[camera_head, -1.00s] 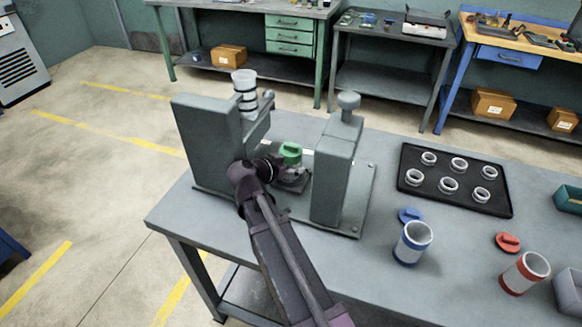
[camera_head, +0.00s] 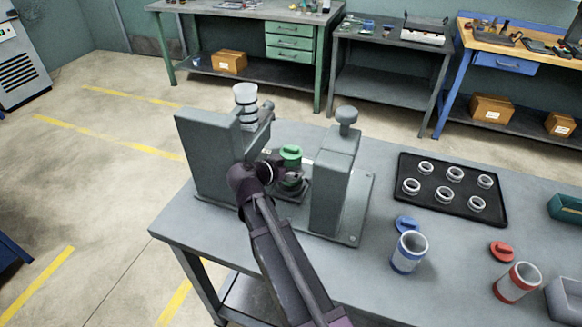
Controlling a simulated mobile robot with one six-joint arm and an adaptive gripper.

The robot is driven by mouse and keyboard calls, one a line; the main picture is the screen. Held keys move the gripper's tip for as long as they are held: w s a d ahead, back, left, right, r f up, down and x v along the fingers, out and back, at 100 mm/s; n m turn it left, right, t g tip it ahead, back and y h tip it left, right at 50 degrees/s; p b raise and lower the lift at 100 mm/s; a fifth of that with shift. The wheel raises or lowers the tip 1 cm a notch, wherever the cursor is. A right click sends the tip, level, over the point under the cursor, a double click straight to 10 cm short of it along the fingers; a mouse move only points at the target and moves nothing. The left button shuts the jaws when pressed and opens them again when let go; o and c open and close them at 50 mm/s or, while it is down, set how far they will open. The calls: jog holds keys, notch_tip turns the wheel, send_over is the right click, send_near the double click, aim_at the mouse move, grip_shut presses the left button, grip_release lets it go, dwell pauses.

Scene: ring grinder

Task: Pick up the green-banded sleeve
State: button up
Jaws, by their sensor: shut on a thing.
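The green-banded sleeve (camera_head: 291,164) is in the middle of the grey grinder, between its left block and right post. Its green cap (camera_head: 291,151) shows on top; the sleeve's body is small and largely hidden by my gripper, so its band is hard to make out. My gripper (camera_head: 287,176) reaches in from the front left at the sleeve and is shut on it. The fingertips are small and dark in this view. The sleeve looks upright, over the grinder's dark seat (camera_head: 293,192); a clear gap beneath it cannot be made out.
The grinder's left block (camera_head: 210,150) and right post (camera_head: 335,180) stand close on both sides.

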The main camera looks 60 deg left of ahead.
notch_tip(320, 180, up, 25)
jog(key=p, duration=2.4)
jog(key=shift+f, duration=0.1)
jog(key=shift+s, duration=0.1)
dwell(0.3)
